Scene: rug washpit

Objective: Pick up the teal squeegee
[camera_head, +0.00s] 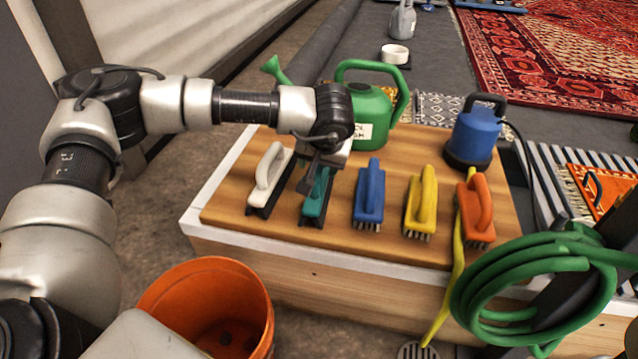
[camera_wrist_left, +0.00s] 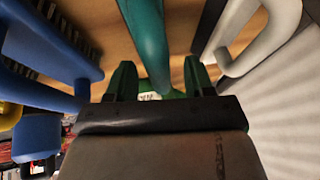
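The teal squeegee (camera_head: 315,205) lies on the wooden bench top, between a white brush-like tool and a blue brush. My left gripper (camera_head: 321,172) is over it and hides the upper part of its handle in the head view. In the left wrist view the teal handle (camera_wrist_left: 147,40) runs between the two fingers of my left gripper (camera_wrist_left: 160,80). The fingers are apart, with gaps visible beside the handle, so the gripper is open around or just above it. I cannot make out my right gripper.
The white-handled tool (camera_head: 269,174) is close on the left, the blue brush (camera_head: 369,195) close on the right. Yellow (camera_head: 421,203) and orange (camera_head: 476,212) brushes follow. A green watering can (camera_head: 372,108) and a blue pump (camera_head: 474,135) stand behind. An orange bucket (camera_head: 206,300) and green hose (camera_head: 480,290) are in front.

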